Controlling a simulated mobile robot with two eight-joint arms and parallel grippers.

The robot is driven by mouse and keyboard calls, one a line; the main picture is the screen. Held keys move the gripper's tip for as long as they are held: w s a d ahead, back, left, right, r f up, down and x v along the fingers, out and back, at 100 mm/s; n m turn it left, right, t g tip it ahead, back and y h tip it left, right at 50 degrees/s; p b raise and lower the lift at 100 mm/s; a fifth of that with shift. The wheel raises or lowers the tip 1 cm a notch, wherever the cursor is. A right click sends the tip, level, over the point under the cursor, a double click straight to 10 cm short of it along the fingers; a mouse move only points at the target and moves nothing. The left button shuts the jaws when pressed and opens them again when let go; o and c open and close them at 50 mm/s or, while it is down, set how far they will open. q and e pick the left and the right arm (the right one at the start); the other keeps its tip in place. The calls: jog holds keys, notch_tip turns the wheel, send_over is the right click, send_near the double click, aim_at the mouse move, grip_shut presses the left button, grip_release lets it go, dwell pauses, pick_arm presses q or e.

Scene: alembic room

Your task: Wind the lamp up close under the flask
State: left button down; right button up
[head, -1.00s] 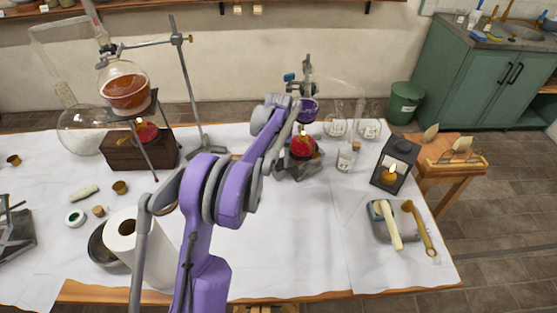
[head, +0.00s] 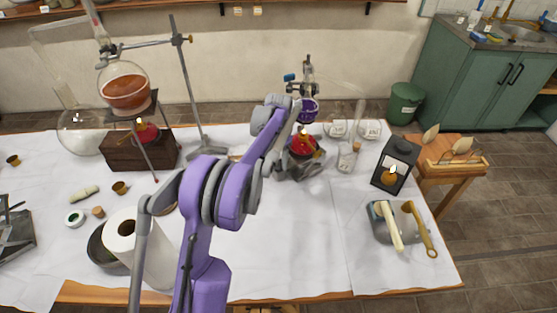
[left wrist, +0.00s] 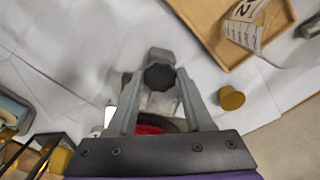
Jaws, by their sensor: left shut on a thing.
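The red lamp (head: 304,146) stands on a grey lab jack (head: 298,168), below the round flask of purple liquid (head: 307,109). A narrow gap seems to lie between lamp and flask. My left gripper (left wrist: 160,82) is shut on the jack's black knob (left wrist: 159,77) in the left wrist view. Part of the red lamp (left wrist: 150,128) shows there behind the gripper's base. In the head view my left arm and wrist hide the knob and part of the jack. My right gripper is not in view.
A second red lamp (head: 147,132) sits on a wooden block (head: 125,155) under an orange flask (head: 126,88) at left. A glass bottle (head: 347,158) and a black lantern (head: 395,163) stand right of the jack. The table's front middle is clear.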

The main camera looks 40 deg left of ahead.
aim_at(279, 163)
pick_arm(q)
jog(key=c, duration=0.6)
grip_release()
jog(key=shift+r, duration=0.1)
notch_tip(279, 163, up, 11)
jog(key=shift+f+p, duration=0.15)
jog(key=shift+p, duration=0.2)
jog(key=s+d+r+t+p, duration=0.1)
jog(key=s+d+r, duration=0.1)
jog(key=s+d, duration=0.4)
jog(key=s+d+r+t, duration=0.1)
jog(key=s+d+r, duration=0.15)
jog(key=d, duration=0.55)
jog(key=s+d+f+t, duration=0.1)
jog(key=s+d+f, duration=0.1)
jog(key=s, duration=0.4)
jog(key=s+d+f+t+p, duration=0.1)
jog(key=s+d+f, duration=0.2)
jog(key=s+d, duration=0.2)
jog(key=s+d+f+t, duration=0.1)
jog(key=s+d+f, duration=0.2)
jog(key=s, duration=0.4)
jog(key=shift+d+p, duration=0.3)
jog(key=shift+p, duration=0.1)
